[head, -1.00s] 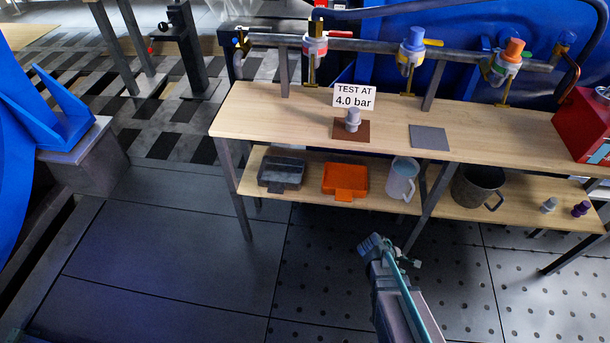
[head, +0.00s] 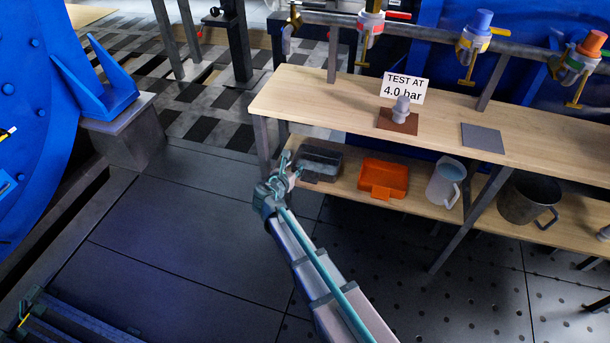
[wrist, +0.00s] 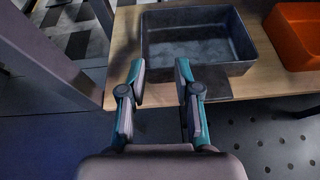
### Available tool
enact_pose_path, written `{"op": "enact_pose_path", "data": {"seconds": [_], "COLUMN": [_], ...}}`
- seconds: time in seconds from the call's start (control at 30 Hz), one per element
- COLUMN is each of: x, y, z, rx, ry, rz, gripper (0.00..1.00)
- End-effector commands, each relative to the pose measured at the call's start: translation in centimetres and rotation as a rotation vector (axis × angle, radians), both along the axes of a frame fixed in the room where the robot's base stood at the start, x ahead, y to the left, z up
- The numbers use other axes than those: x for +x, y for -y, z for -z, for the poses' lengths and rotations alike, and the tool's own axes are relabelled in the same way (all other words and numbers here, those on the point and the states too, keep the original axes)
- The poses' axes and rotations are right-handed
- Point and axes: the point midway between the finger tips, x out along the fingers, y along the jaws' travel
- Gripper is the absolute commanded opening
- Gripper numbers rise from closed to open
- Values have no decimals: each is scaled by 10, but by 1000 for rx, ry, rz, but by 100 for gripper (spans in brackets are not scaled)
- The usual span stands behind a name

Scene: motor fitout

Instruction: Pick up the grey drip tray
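The grey drip tray (head: 322,160) sits on the lower wooden shelf at its left end, left of the orange tray. In the wrist view the grey tray (wrist: 197,40) is an open, empty rectangular box, with a tab on its near side partly hidden by my right finger. My gripper (head: 285,168) is in front of the shelf, close to the tray's near left side. In the wrist view my gripper (wrist: 160,82) is open and empty, its two fingers apart and pointing at the tray's near wall. I cannot tell whether a finger touches the tray.
An orange tray (head: 383,178), a pale jug (head: 445,183) and a dark mug (head: 528,200) stand to the right on the lower shelf (head: 415,205). A bench leg (head: 262,140) is left of the grey tray. The upper bench top (head: 330,100) overhangs the shelf.

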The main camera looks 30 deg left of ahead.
Motion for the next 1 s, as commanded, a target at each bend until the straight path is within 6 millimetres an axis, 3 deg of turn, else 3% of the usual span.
{"op": "enact_pose_path", "data": {"seconds": [0.03,0.17,0.5,0.77,1.0], "x": [-5,-6,33,48,77], "y": [-12,-23,-34,-36,-44], "z": [2,2,19,25,38], "rx": [-12,-30,-29,-29,-27], "ry": [9,17,16,16,16], "rz": [-19,-39,-38,-37,-38], "gripper": [32,32,32,32,32]}}
